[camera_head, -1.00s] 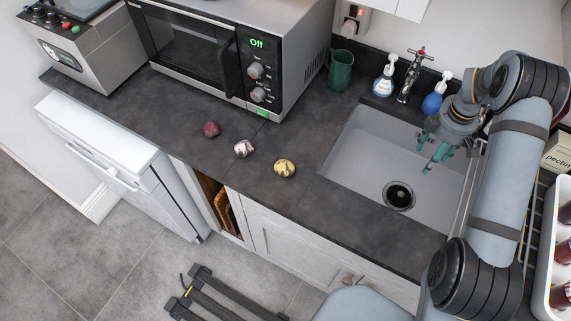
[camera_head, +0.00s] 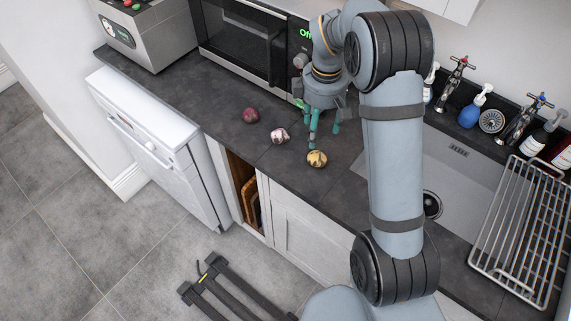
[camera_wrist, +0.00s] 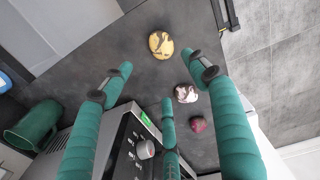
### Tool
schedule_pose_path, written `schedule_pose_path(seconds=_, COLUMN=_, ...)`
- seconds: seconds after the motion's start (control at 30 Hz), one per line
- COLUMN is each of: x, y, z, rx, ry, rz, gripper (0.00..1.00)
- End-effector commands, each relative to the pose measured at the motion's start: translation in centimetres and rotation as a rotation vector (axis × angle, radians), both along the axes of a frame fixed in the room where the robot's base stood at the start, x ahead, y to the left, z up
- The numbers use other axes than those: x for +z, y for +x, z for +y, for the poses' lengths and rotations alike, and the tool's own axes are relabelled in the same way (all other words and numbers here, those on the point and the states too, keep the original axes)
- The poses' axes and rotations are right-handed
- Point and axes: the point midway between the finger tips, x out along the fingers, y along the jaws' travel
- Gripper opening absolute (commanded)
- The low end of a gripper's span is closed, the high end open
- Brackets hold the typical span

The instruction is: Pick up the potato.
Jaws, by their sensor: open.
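The potato (camera_head: 317,159), yellowish with dark patches, lies on the dark counter near its front edge. In the wrist view the potato (camera_wrist: 161,45) shows near the top, beyond the fingertips. My gripper (camera_head: 321,132) has green fingers, spread open and empty. It hangs above the counter, just behind the potato in the head view and apart from it. In the wrist view my gripper (camera_wrist: 158,75) has three fingers wide apart with nothing between them.
A pinkish-white garlic-like bulb (camera_head: 280,135) and a dark red onion-like bulb (camera_head: 250,115) lie left of the potato. The microwave (camera_head: 243,48) stands behind. A green mug (camera_wrist: 36,125) shows in the wrist view. The sink (camera_head: 460,190) and wire rack (camera_head: 525,225) are right.

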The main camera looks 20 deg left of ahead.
Motion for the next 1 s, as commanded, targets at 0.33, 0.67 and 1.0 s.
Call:
schedule_pose_path(seconds=0.33, x=-1.8, y=-1.0, z=-0.4, rx=-0.189, ry=-0.012, rz=0.038, gripper=0.60)
schedule_pose_path(seconds=0.67, x=-5.4, y=-1.0, z=-0.4, rx=-0.187, ry=-0.010, rz=0.036, gripper=0.60)
schedule_pose_path(seconds=1.0, x=-9.8, y=-1.4, z=-0.6, rx=-0.186, ry=-0.010, rz=0.035, gripper=0.60)
